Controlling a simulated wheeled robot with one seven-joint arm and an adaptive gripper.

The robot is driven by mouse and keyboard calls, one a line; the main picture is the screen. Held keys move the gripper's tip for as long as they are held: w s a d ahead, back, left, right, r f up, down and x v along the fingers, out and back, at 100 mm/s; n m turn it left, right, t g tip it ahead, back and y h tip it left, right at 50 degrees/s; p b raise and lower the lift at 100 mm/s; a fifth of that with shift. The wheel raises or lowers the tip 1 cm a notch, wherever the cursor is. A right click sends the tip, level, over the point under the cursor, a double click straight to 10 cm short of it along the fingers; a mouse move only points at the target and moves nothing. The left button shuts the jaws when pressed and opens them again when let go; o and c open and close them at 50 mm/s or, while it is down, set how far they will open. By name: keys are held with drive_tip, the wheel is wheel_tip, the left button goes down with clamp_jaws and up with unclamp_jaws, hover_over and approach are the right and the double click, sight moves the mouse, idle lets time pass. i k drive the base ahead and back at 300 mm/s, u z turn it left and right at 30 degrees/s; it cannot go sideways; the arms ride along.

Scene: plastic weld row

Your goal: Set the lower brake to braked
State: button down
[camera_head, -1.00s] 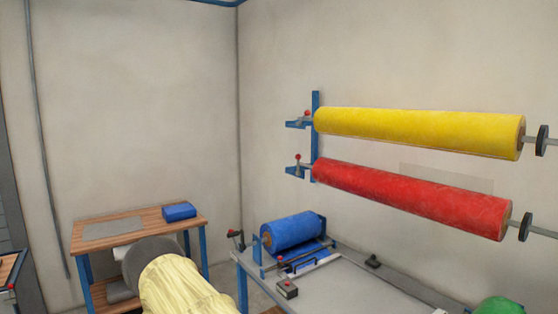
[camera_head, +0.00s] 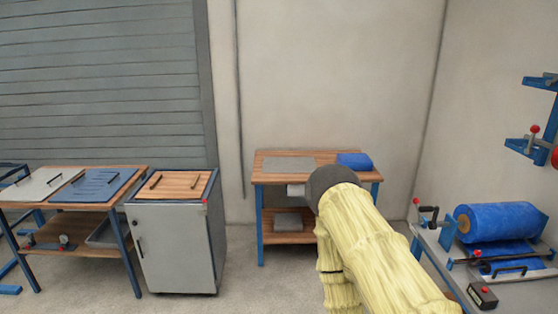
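The lower brake (camera_head: 533,132) is a small lever with a red knob on the lower blue bracket of the wall rack, at the right edge of the head view. Its knob stands up above the bracket; its exact setting is too small to tell. The upper bracket (camera_head: 541,82) is cut off by the picture edge. My arm, in a pale yellow cover, rises from the bottom to a dark grey end, left of and below the brake and well apart from it. My gripper's fingers cannot be made out.
A bench (camera_head: 522,292) with a blue roll (camera_head: 497,221) and a crank stands at right, below the rack. A wooden table (camera_head: 267,178) with a blue bundle (camera_head: 354,160) stands behind my arm. A grey cabinet (camera_head: 172,245) and another table (camera_head: 128,184) are at left. Some floor shows between them.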

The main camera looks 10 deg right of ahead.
sight(535, 129)
drive_tip(key=i, duration=3.55)
drive_tip(key=z, duration=2.85)
